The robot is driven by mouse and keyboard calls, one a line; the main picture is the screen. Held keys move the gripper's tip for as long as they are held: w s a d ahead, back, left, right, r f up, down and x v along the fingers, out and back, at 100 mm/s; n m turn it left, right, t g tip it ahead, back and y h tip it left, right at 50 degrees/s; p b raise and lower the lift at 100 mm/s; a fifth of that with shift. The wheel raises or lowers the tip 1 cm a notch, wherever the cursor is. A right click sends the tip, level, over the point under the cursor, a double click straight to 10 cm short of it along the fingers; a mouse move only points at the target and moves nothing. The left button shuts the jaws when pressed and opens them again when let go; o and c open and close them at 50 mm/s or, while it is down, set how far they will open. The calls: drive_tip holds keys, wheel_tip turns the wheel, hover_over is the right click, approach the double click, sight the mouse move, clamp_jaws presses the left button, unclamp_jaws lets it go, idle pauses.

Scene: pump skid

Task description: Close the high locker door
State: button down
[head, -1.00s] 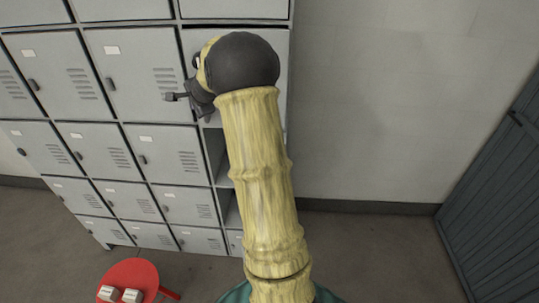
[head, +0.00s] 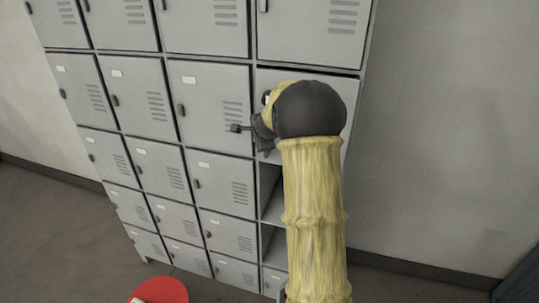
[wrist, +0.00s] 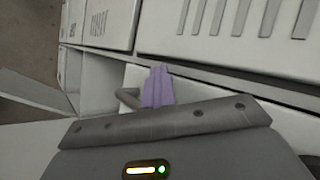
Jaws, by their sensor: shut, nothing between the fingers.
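The high locker door (head: 347,94) is a pale grey panel in the right column, largely hidden behind my arm in the head view. Dark gaps show along its top edge, and I cannot tell exactly how far it stands open. My gripper (head: 236,128) is at the door's left side, pointing left in front of the neighbouring locker. In the wrist view, my shut, purple fingers (wrist: 158,87) are empty and lie over a pale panel (wrist: 205,92), beside a grey handle (wrist: 128,98). Whether they touch the panel is unclear.
Open compartments (head: 271,187) lie below the door in the same column. The other locker doors (head: 208,103) in view look shut. A red stool (head: 172,290) stands low in front of the lockers. Bare wall (head: 440,140) is at the right.

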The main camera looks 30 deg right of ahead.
drive_tip(key=s+a+r, duration=0.7)
drive_tip(key=s+a, duration=0.1)
drive_tip(key=s+a+f+n+g+b, duration=0.2)
drive_tip(key=s+a+f+n, duration=0.2)
drive_tip(key=s+f+n, duration=0.2)
drive_tip(key=s+a+f+n+g+y+b, duration=0.1)
drive_tip(key=s+a+f+n, duration=0.4)
drive_tip(key=s, duration=0.6)
drive_tip(key=s+a+f+n+g+b, duration=0.3)
drive_tip(key=s+a+f+n, duration=0.1)
drive_tip(key=s+f+n, duration=0.4)
drive_tip(key=shift+s+a+f+n+g+y+b, duration=0.15)
drive_tip(key=shift+a+f+n+g+y+b, duration=0.25)
drive_tip(key=shift+f, duration=0.35)
drive_tip(key=c, duration=2.1)
unclamp_jaws()
drive_tip(key=shift+d, duration=0.1)
